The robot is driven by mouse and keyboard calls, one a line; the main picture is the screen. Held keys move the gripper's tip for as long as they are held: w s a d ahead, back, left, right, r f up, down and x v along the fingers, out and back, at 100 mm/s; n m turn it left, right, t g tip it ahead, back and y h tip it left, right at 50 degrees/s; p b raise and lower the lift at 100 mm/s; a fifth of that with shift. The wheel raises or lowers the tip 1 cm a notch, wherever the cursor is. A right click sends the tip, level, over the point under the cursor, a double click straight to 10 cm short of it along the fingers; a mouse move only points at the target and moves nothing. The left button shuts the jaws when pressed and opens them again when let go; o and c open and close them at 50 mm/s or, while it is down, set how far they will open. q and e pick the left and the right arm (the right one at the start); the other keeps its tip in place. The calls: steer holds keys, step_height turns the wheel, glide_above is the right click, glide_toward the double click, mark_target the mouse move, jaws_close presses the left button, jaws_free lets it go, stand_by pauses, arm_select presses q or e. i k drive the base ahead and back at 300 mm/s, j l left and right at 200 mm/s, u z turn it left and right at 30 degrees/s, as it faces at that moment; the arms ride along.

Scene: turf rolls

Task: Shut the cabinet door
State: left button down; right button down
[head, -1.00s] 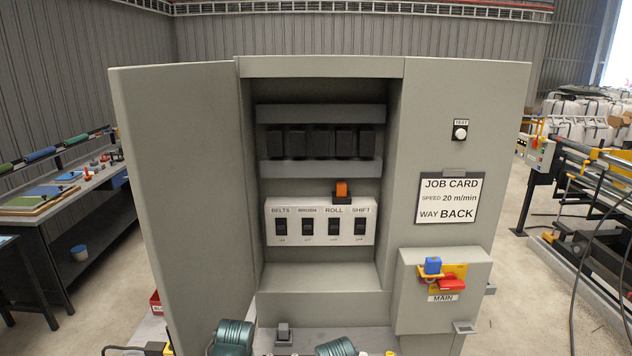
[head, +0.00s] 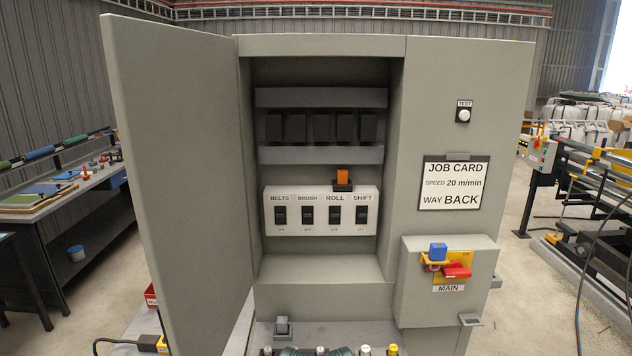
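The grey cabinet (head: 480,90) stands in front of me. Its door (head: 185,170) is hinged at the left edge of the opening and stands wide open, swung out toward me on the left. Inside the opening show a row of black blocks (head: 321,127) between two grey rails and a white switch panel (head: 320,212) marked BELTS, ROLL and SHIFT, with one label blurred. An orange-and-black piece (head: 343,179) sits at the panel's top edge. Neither of my grippers is in view.
A box marked MAIN (head: 447,280), with a red handle (head: 457,271) and blue piece (head: 438,252), juts from the cabinet's right front. A job card (head: 453,185) hangs above it. A workbench (head: 60,205) stands left beyond the door. Small capped pegs (head: 365,351) show at the bottom edge.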

mark_target(174, 91)
steer(key=k+j+z, duration=0.1)
steer(key=j, duration=0.35)
steer(key=k+j+z, duration=0.1)
steer(key=j, duration=0.3)
steer(key=k+j+z, duration=0.1)
steer(key=j, duration=0.35)
steer(key=k+j+z, duration=0.1)
steer(key=j, duration=0.3)
steer(key=k+j+z, duration=0.1)
steer(key=j, duration=0.3)
steer(key=k, duration=0.1)
